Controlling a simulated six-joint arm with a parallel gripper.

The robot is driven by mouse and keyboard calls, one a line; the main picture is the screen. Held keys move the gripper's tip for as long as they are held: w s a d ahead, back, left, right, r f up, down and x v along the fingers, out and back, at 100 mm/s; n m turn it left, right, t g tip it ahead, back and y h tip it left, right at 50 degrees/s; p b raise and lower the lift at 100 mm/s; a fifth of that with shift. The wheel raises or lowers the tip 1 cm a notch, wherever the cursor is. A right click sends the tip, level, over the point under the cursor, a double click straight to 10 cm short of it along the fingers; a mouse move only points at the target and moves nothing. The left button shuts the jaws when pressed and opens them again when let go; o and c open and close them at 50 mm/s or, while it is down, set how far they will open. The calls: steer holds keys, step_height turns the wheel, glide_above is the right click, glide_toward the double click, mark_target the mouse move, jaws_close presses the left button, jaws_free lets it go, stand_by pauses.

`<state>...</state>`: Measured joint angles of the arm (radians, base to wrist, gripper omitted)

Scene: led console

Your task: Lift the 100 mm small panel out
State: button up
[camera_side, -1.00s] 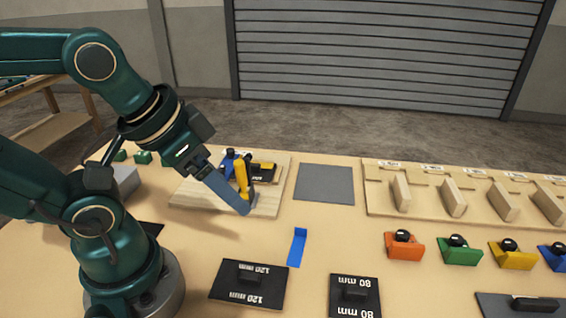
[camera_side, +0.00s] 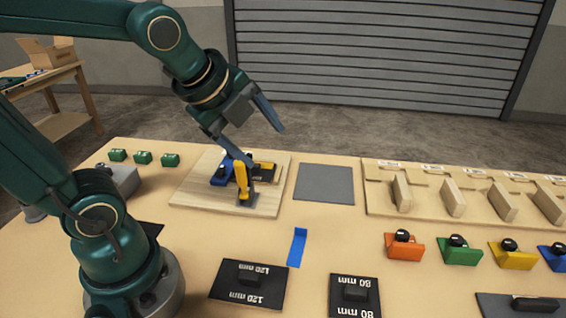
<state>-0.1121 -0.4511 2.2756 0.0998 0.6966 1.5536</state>
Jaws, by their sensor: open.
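A black panel (camera_side: 264,172) lies on the wooden board (camera_side: 188,192), at its back right, partly hidden by a yellow clamp lever (camera_side: 241,182); its marking is too small to read, so I cannot confirm that it is the 100 mm one. A blue block (camera_side: 221,175) sits at the panel's left. The lever stands upright in front of the panel on a grey base. My gripper (camera_side: 262,147) is open and empty above the board, fingers wide apart and pointing down to the right. The left finger overlaps the back of the blue block and panel in view; contact cannot be told.
A 120 mm panel (camera_side: 246,290) and an 80 mm panel (camera_side: 355,300) lie in front. A grey mat (camera_side: 324,184) right of the board is bare. A blue strip (camera_side: 297,247), coloured blocks (camera_side: 404,250) and a slotted wooden rack (camera_side: 425,203) are farther right.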

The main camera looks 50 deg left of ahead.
steer(key=w+a+f+m, duration=0.1)
steer(key=w+a+m, duration=0.2)
steer(key=m, duration=0.2)
steer(key=m+g+y, duration=0.2)
steer(key=m+g, duration=0.2)
steer(key=m, duration=0.1)
glide_toward(253, 173)
steer(key=shift+w+a+f, duration=0.6)
steer(key=shift+a+f, duration=0.05)
steer(key=shift+a, duration=0.1)
steer(key=shift+a+f, duration=0.15)
steer(key=shift+f, duration=0.1)
steer(key=shift+x, duration=2.25)
jaws_close()
